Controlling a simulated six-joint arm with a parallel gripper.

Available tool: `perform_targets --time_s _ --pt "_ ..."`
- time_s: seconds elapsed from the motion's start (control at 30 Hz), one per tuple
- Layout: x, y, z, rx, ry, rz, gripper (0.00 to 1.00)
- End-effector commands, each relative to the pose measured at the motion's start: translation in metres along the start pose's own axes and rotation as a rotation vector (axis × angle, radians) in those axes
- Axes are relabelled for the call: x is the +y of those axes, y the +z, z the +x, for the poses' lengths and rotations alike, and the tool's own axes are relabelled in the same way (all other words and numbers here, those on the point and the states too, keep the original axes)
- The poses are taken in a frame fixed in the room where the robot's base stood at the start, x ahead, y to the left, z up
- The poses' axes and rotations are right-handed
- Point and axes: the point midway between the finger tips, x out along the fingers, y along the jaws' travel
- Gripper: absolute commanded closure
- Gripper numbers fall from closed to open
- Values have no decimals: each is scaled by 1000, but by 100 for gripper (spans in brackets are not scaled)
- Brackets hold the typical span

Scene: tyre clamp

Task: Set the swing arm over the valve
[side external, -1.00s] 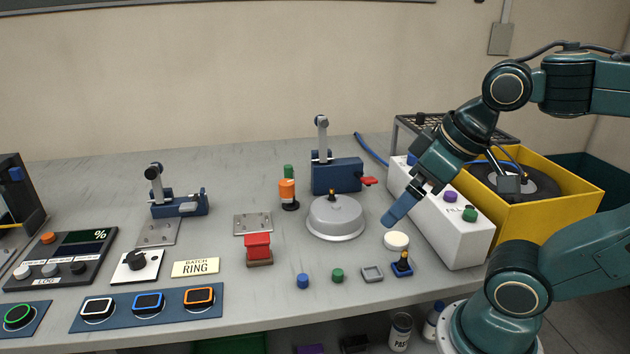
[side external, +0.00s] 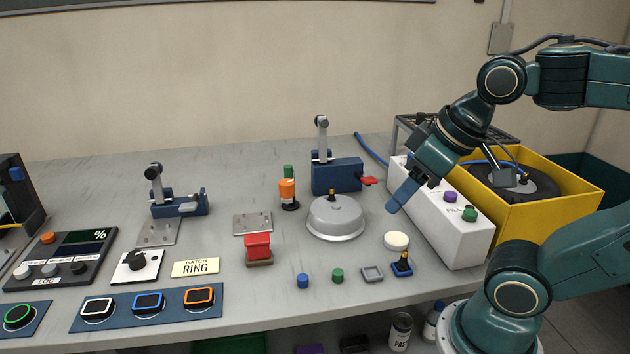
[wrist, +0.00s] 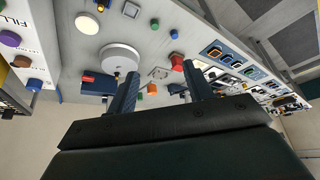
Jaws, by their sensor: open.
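The grey domed disc (side external: 335,219) stands on the bench with a small brass valve (side external: 332,195) upright at its top. The disc also shows in the wrist view (wrist: 121,56). My gripper (side external: 391,208) is empty, right of the disc and above the bench. In the wrist view its two blue fingers (wrist: 160,72) are apart.
A white box with coloured knobs (side external: 446,226) and a yellow crate (side external: 533,215) holding a tyre stand to the right. A white round pad (side external: 396,241) and small blue and green pieces lie in front.

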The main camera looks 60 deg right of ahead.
Motion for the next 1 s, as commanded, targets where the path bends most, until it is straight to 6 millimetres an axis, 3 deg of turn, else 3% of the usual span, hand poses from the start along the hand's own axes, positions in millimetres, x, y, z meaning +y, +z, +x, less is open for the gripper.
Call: perform_targets --time_s 0.17,0.53,1.0 --pt "3 -25 -6 -28 8 49 57" --pt "18 -110 -12 -118 41 225 57" --pt "52 -212 15 -233 93 459 57"
